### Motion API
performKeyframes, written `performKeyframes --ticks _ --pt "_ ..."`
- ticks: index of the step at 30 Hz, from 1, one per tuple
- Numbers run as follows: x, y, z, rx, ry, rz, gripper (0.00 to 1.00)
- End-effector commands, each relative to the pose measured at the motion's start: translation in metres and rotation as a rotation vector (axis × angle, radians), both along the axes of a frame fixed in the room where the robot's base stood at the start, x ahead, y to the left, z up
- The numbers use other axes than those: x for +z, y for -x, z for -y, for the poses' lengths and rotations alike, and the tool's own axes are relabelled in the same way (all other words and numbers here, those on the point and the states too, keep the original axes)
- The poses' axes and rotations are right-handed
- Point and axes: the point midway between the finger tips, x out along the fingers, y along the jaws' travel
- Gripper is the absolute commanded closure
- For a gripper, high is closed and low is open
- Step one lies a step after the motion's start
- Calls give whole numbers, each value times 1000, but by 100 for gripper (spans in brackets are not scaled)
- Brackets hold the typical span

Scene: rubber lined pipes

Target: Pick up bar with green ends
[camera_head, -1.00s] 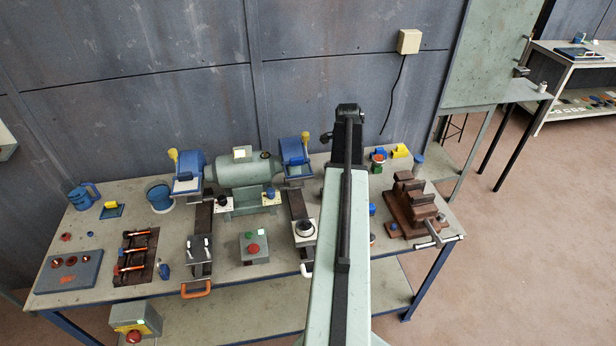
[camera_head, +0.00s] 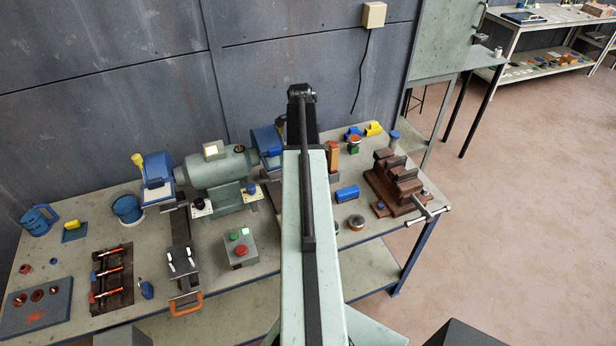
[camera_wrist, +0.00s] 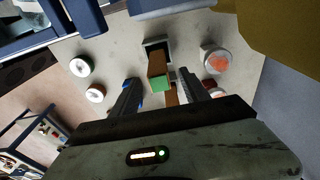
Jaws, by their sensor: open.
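The bar with green ends (camera_wrist: 157,66) shows in the wrist view as an orange-brown block with a green face (camera_wrist: 161,85) toward the camera. Its far end meets a dark square-edged holder (camera_wrist: 157,43); its other end is hidden. My gripper (camera_wrist: 160,92) is open, with one dark finger on each side of the bar's near end. I cannot tell whether either finger touches it. In the head view an orange upright bar (camera_head: 333,156), likely the same one, stands just right of my arm, which hides my gripper there.
A brown vise (camera_head: 396,187) stands at the table's right end. A blue cylinder (camera_head: 347,193) lies near the bar. A green bench grinder (camera_head: 216,170) and a box with a red button (camera_head: 240,249) are left of my arm. White-rimmed round containers (camera_wrist: 215,60) flank the bar.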

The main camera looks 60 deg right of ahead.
Motion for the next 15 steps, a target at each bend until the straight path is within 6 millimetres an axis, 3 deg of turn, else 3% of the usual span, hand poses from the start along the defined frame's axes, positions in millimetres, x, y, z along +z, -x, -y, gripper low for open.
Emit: performKeyframes --ticks 9,15 --pt "-47 3 4 0 0 0 46" --pt "-50 3 5 1 0 0 46"
